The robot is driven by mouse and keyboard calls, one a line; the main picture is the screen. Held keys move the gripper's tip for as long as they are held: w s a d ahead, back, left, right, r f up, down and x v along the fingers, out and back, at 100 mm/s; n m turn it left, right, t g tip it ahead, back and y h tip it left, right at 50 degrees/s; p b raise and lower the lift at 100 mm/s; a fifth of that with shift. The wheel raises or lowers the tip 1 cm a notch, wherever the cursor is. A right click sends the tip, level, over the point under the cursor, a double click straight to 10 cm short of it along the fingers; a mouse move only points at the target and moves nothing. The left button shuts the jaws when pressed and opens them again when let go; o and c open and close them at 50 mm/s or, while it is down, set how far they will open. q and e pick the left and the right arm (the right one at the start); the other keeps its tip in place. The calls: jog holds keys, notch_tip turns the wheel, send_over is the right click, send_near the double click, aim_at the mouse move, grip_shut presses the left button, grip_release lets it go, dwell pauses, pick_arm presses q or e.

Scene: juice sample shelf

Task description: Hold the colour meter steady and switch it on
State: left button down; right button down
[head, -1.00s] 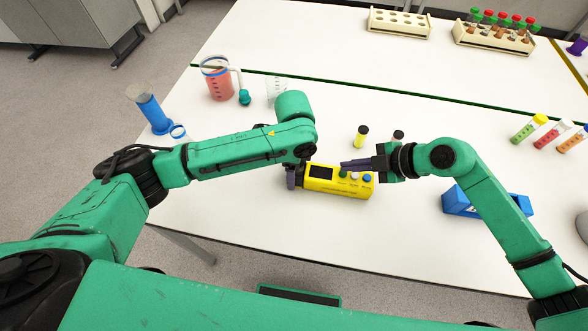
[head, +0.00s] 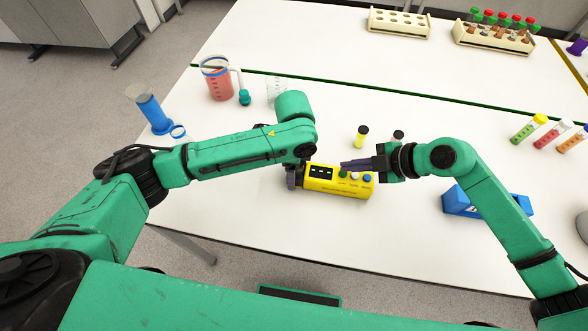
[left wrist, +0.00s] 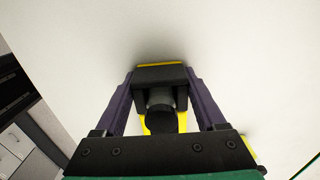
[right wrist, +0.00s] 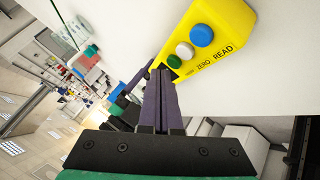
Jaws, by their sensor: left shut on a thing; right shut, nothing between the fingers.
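The yellow colour meter (head: 336,188) lies on the white table, its dark display (head: 321,171) showing white marks. My left gripper (head: 292,178) is shut on the meter's left end; the left wrist view shows the two fingers on either side of the meter's dark end (left wrist: 160,75). My right gripper (head: 345,164) is shut and empty, its fingertips at the green button (right wrist: 174,61). I cannot tell whether they touch it. The white button (right wrist: 184,50) and blue button (right wrist: 201,35), by the labels ZERO and READ, are uncovered.
A blue holder (head: 459,202) sits right, partly behind my right arm. A red-liquid beaker (head: 220,84) and a blue cylinder (head: 151,108) stand left. The table in front of the meter is clear.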

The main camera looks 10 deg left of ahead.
aim_at(348, 176)
notch_tip(348, 176, up, 6)
dwell(0.6)
pick_arm(q)
grip_release()
jog(key=shift+r, duration=0.1)
